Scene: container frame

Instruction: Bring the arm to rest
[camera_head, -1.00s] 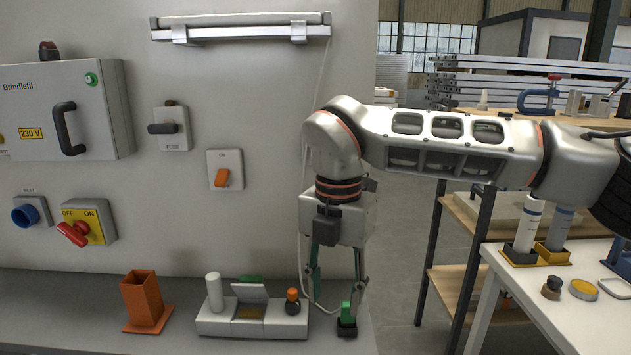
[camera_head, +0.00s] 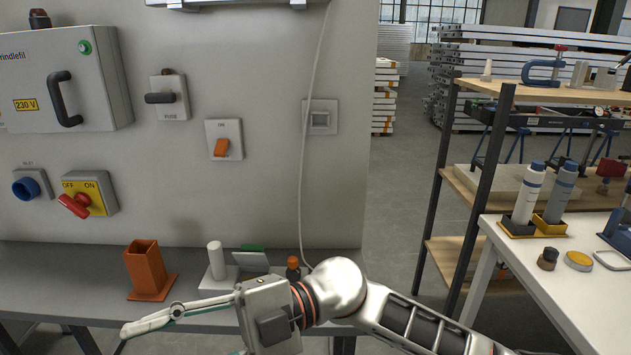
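My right arm (camera_head: 410,322) comes in low from the bottom right. Its gripper (camera_head: 160,326) points left in front of the workbench's front edge. One long finger shows in full. Only a bit of teal at the bottom edge shows of what looks like the other finger, well apart from it, so the gripper looks open. I see nothing held in it. My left gripper is not in view.
The grey bench (camera_head: 70,262) carries an orange square holder (camera_head: 146,268) and a pale fixture (camera_head: 218,270), partly hidden by my arm. The wall panel has switches and a red-handled switch (camera_head: 76,206). A white table (camera_head: 500,255) stands right.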

